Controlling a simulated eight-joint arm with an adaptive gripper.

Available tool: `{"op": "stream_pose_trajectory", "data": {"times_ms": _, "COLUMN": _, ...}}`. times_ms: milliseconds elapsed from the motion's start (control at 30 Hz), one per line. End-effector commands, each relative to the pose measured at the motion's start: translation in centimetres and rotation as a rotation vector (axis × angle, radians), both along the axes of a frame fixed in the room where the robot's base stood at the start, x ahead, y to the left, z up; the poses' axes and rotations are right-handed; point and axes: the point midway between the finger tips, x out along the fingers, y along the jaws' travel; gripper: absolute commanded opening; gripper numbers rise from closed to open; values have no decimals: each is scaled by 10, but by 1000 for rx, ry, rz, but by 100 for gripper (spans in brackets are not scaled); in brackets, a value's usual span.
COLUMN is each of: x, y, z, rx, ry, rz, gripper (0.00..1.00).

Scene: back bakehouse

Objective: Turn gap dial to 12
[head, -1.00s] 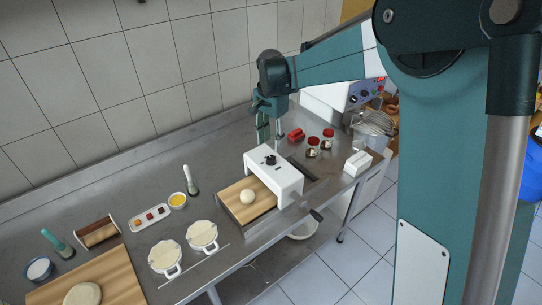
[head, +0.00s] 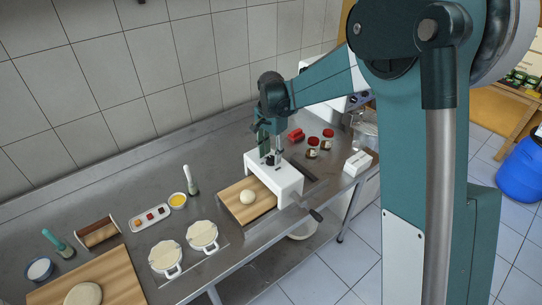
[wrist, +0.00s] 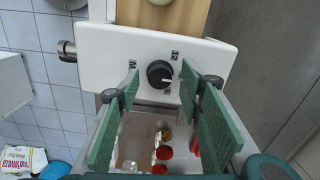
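The gap dial (wrist: 160,74) is a round black knob on the white top of the sheeter (wrist: 95,42). Its white pointer mark faces the right and slightly down in the wrist view. My gripper (wrist: 159,77) is open, with one green finger on each side of the dial. I cannot tell whether the fingers touch it. In the head view, my gripper (head: 268,148) is over the white sheeter (head: 285,182), and hides part of the dial.
A dough ball (head: 246,197) lies on the wooden board (head: 233,208) in front of the sheeter. A crank (head: 316,214) sticks out at its right. Red-lidded jars (head: 312,142), a red object (head: 296,134) and a white box (head: 358,162) stand behind. Bare steel counter (head: 225,160) lies left.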

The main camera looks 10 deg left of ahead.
Motion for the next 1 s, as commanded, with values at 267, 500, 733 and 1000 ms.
{"op": "stream_pose_trajectory", "data": {"times_ms": 267, "x": 0, "y": 0, "z": -10, "rx": 0, "ry": 0, "rz": 0, "gripper": 37}}
{"op": "stream_pose_trajectory", "data": {"times_ms": 500, "x": 0, "y": 0, "z": -10, "rx": 0, "ry": 0, "rz": 0, "gripper": 32}}
{"op": "stream_pose_trajectory", "data": {"times_ms": 733, "x": 0, "y": 0, "z": -10, "rx": 0, "ry": 0, "rz": 0, "gripper": 10}}
{"op": "stream_pose_trajectory", "data": {"times_ms": 1000, "x": 0, "y": 0, "z": -10, "rx": 0, "ry": 0, "rz": 18, "gripper": 10}}
